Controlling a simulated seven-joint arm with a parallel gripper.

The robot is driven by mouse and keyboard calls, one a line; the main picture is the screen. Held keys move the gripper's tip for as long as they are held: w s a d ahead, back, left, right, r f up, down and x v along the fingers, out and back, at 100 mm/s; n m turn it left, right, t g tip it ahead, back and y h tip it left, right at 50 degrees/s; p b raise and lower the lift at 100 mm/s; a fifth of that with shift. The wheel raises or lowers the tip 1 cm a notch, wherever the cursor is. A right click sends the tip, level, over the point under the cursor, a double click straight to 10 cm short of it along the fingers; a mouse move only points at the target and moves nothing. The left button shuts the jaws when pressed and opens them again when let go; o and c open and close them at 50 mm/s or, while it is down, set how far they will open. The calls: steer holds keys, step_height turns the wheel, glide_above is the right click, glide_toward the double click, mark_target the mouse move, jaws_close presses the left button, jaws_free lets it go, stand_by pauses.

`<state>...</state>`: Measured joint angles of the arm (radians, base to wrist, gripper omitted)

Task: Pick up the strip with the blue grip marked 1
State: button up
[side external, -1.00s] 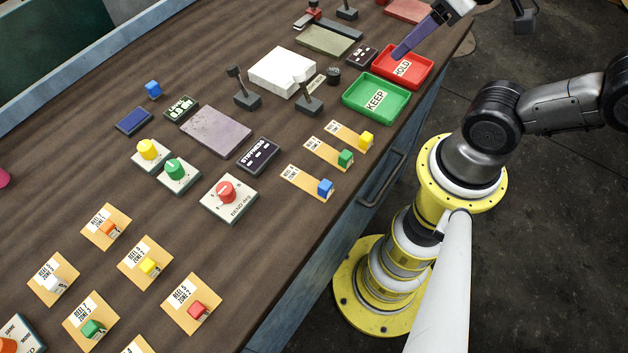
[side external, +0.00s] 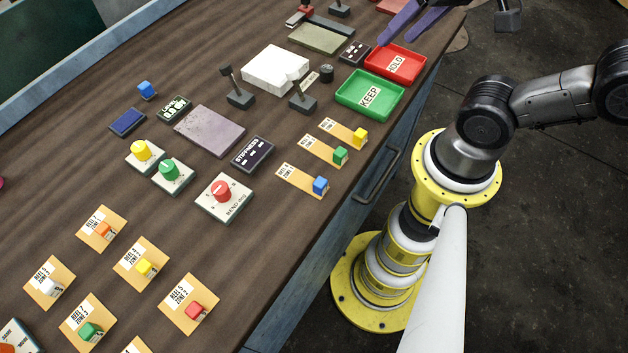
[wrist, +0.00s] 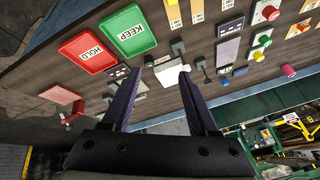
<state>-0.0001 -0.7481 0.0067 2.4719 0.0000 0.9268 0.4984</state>
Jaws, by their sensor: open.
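A tan strip with a blue grip (side external: 320,185) lies flat near the table's front edge in the side view. Its white label is too small to read, so I cannot confirm the 1. Beside it lie similar strips with a green grip (side external: 340,156) and a yellow grip (side external: 360,136). My gripper (side external: 398,38) is open and empty, its purple fingers above the far end of the table beyond the red HOLD tray. In the wrist view my gripper (wrist: 160,74) shows both fingers apart with nothing held between them. Tan strips appear at the top there; the blue grip is not clear.
The green KEEP tray (side external: 346,101) and red HOLD tray (side external: 424,63) sit near the front edge. Upright dark levers (side external: 239,98) and a white block (side external: 275,70) stand behind. A red knob box (side external: 214,206) and several tan cards with coloured cubes lie left of the strips.

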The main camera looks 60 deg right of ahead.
steer(key=w+m, duration=0.1)
steer(key=m, duration=0.3)
steer(key=m+g, duration=0.6)
steer(key=m, duration=0.2)
glide_above(320, 182)
steer(key=f, duration=1.3)
steer(key=shift+s+f, duration=0.15)
steer(key=shift+s, duration=0.25)
steer(key=shift+w+f, duration=0.2)
steer(key=shift+f, duration=1.2)
steer(key=shift+w+f, duration=0.2)
steer(key=shift+f, duration=1.2)
steer(key=shift+c, duration=0.3)
jaws_close()
